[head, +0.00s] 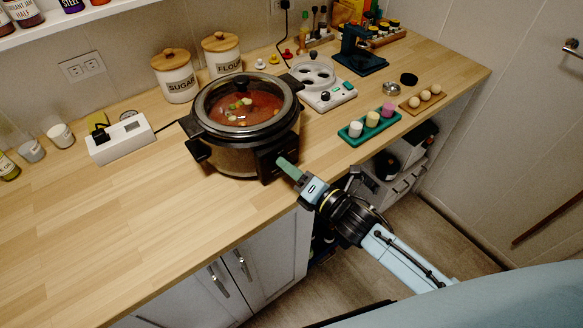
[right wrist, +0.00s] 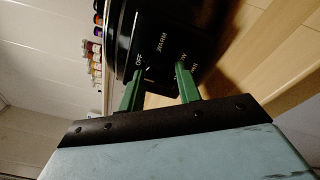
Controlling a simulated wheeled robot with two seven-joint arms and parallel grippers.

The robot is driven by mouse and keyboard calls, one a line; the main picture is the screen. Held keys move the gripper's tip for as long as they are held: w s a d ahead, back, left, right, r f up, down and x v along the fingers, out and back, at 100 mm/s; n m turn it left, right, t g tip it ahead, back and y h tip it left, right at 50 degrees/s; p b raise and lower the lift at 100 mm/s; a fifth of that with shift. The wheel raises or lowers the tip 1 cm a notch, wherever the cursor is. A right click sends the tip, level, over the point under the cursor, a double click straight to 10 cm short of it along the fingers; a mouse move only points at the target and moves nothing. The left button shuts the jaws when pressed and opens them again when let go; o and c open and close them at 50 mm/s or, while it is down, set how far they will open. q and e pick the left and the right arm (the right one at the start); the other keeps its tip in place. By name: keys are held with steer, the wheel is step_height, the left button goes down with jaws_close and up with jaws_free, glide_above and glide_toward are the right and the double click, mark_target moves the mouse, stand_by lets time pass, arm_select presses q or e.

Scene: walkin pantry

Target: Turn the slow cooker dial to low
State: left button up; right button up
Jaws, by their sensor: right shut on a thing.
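The slow cooker (head: 240,150) stands on the wooden counter, its glass lid over red stew with green and orange pieces. Its black control panel (head: 278,166) faces the front right. My right gripper (head: 284,163) reaches the panel, its green fingers against it. In the right wrist view the gripper (right wrist: 158,80) has its fingers spaced apart, shut on the dark dial between them. The panel (right wrist: 152,40) shows OFF and WARM. Other labels by the right finger are partly hidden. The dial's pointer is too dark to read. My left gripper is not in view.
The counter's front left is clear.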

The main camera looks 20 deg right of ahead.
steer(key=shift+m, duration=0.4)
steer(key=m, duration=0.3)
steer(key=shift+t, duration=0.3)
steer(key=m, duration=0.3)
steer(key=shift+f+m+p, duration=0.1)
steer(key=shift+m+p, duration=0.3)
steer(key=m+t+h+p, duration=0.1)
steer(key=m, duration=0.6)
steer(key=m+p, duration=0.1)
steer(key=m, duration=0.3)
steer(key=shift+s+a+h, duration=0.1)
steer(key=shift+h, duration=0.2)
steer(key=m+p, duration=0.1)
steer(key=m, duration=0.3)
steer(key=shift+t+h, duration=0.3)
steer(key=m+h+p, duration=0.1)
steer(key=m, duration=0.6)
steer(key=shift+a+p, duration=0.15)
steer(key=shift+p, duration=0.2)
steer(key=shift+f+m, duration=0.1)
steer(key=shift+m, duration=0.2)
